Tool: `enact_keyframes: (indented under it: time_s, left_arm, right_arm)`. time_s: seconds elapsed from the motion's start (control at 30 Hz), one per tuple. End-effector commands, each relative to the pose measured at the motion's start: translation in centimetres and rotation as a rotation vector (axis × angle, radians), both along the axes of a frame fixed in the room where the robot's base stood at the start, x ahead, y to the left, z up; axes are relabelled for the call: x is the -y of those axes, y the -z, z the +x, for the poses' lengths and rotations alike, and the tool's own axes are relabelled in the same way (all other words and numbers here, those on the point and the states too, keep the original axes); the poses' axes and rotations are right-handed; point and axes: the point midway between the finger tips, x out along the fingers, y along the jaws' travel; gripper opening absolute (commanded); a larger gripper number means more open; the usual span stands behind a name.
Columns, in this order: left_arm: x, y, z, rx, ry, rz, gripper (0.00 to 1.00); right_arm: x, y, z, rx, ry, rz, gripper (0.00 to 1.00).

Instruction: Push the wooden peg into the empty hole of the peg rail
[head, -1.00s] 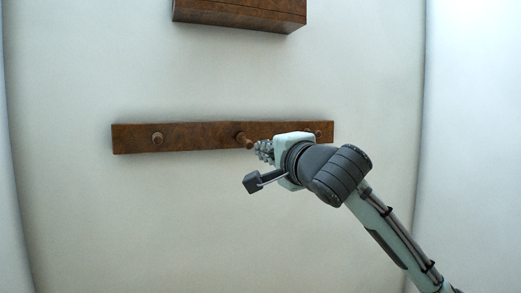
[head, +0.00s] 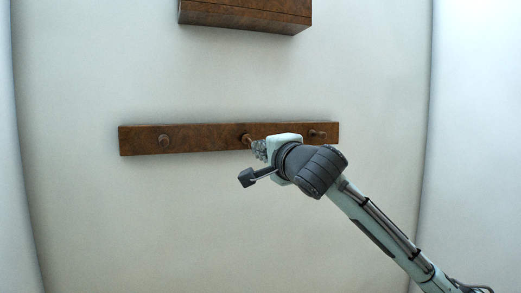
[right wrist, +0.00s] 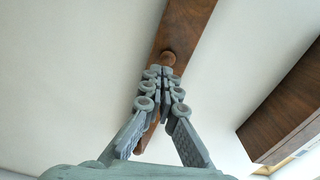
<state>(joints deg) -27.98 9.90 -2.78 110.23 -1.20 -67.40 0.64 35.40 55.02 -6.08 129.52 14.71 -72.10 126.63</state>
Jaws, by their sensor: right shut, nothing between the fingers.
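The brown wooden peg rail (head: 200,139) is fixed level on the pale wall. The middle peg (head: 245,138) sticks out of it, seated in its hole; its depth is hard to judge. My right gripper (head: 257,149) is shut and empty, its fingertips at the outer end of that peg. In the right wrist view the closed fingertips (right wrist: 163,72) are right against or just in front of the round peg end (right wrist: 168,57), and the rail (right wrist: 188,22) runs behind them. Whether they touch cannot be told. My left gripper is out of view.
Other pegs stand in the rail at the left (head: 164,140) and right (head: 317,133). A wooden cabinet or box (head: 245,14) is on the wall above; a wooden piece also shows in the right wrist view (right wrist: 285,108). The wall below the rail is clear.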

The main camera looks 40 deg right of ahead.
Motion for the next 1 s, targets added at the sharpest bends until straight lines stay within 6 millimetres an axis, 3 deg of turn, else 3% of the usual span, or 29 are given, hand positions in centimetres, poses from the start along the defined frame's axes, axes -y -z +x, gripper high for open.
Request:
enact_keyframes:
  time_s: [1.0]
  left_arm:
    - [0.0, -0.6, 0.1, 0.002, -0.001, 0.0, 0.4]
  right_arm:
    - [0.5, 0.2, 1.8, -0.005, 0.003, 0.001, 0.0]
